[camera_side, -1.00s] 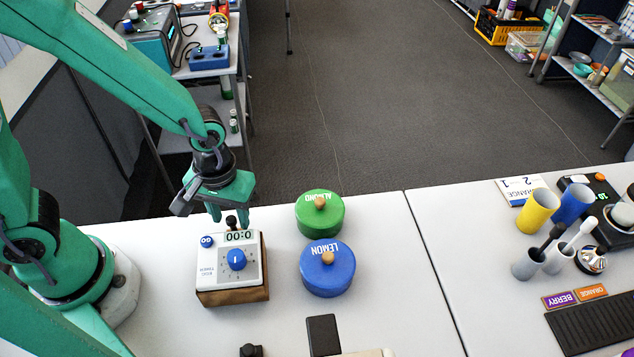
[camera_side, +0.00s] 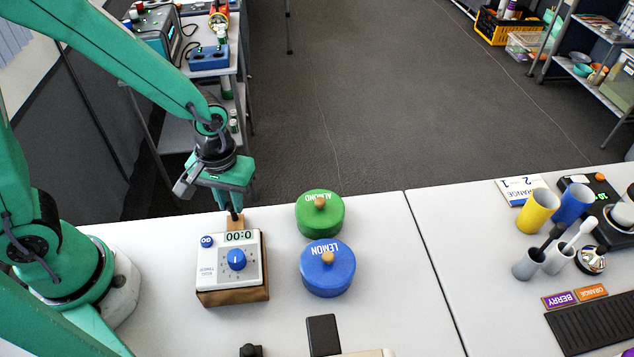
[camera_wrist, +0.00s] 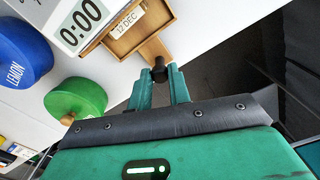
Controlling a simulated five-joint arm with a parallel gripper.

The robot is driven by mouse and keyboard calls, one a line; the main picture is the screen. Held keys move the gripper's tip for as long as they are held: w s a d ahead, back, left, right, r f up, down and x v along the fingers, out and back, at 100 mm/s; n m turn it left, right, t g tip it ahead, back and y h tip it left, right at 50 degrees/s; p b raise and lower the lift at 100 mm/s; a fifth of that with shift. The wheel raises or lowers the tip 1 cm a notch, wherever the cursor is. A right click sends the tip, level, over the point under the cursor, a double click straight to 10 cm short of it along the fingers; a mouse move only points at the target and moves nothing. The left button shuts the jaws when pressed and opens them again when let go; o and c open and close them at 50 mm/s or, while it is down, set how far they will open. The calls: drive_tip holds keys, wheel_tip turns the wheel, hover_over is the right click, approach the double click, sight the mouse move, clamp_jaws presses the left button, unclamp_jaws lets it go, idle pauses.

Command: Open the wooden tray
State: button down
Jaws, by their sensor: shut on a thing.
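The wooden tray (camera_side: 235,221) sticks out from under the white timer box at its far side. In the wrist view the pulled-out wooden tray (camera_wrist: 124,45) shows a raised rim, a "12 DEC" label inside and a narrow wooden tongue. A small black knob (camera_wrist: 159,70) stands at the tongue's end. My gripper (camera_side: 234,206) is shut on the black knob, with a finger on each side of it in the wrist view. The timer box (camera_side: 228,262) has a blue dial and reads 0:00; it rests on a wooden base (camera_side: 233,297).
A green ALMOND canister (camera_side: 312,218) and a blue LEMON canister (camera_side: 327,278) stand right of the timer. Cups, brushes and a dark ribbed mat (camera_side: 595,327) are at the far right. The table's back edge lies close behind the tray; beyond is floor.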

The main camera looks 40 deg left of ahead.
drive_tip(key=w+a, duration=0.4)
drive_tip(key=shift+w+a, duration=0.15)
drive_tip(key=shift+w, duration=0.1)
drive_tip(key=c, duration=1.3)
unclamp_jaws()
drive_tip(key=shift+s+r, duration=0.1)
drive_tip(key=shift+r, duration=0.1)
wheel_tip(320, 180, up, 8)
drive_tip(key=shift+f, duration=0.25)
drive_tip(key=shift+r, duration=0.1)
